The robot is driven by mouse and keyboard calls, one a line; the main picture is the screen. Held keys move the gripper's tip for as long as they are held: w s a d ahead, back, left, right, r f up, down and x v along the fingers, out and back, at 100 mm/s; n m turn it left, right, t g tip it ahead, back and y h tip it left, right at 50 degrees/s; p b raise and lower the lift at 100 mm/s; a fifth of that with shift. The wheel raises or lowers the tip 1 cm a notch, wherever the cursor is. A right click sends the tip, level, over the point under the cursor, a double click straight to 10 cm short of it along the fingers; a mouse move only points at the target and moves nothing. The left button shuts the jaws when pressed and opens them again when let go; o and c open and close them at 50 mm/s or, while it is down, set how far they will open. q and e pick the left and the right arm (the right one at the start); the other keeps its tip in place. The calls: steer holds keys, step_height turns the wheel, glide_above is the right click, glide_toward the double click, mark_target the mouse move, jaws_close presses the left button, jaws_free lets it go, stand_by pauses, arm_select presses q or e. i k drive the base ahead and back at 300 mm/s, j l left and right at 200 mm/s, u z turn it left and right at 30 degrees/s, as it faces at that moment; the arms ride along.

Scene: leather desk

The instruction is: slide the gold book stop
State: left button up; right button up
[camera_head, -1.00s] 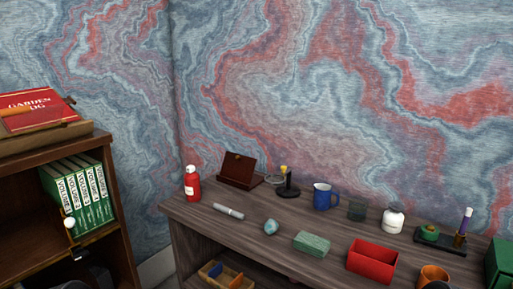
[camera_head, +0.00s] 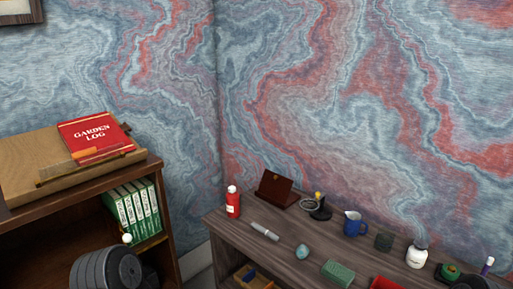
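The shelf unit (camera_head: 178,228) at the left holds a row of green volumes (camera_head: 140,206) standing upright. A small pale knob (camera_head: 127,238) shows at the lower left of the row. I cannot tell whether it belongs to the gold book stop, and no clearly gold stop shows among the volumes. On top of the unit, a red Garden Log book (camera_head: 95,133) lies on a sloped wooden stand (camera_head: 45,160). A small orange-tan piece (camera_head: 85,154) sits at the book's lower edge. Neither of my grippers is in view. A grey rounded part of my arm covers the shelf's lower front.
The wooden desk (camera_head: 225,229) at the right bears a red bottle (camera_head: 233,203), a pen (camera_head: 264,231), a brown box (camera_head: 276,190), a blue jug (camera_head: 353,224) and a green block (camera_head: 338,272). A gap separates desk and shelf unit.

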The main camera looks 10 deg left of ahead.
mark_target(114, 228)
steer(key=u, duration=1.25)
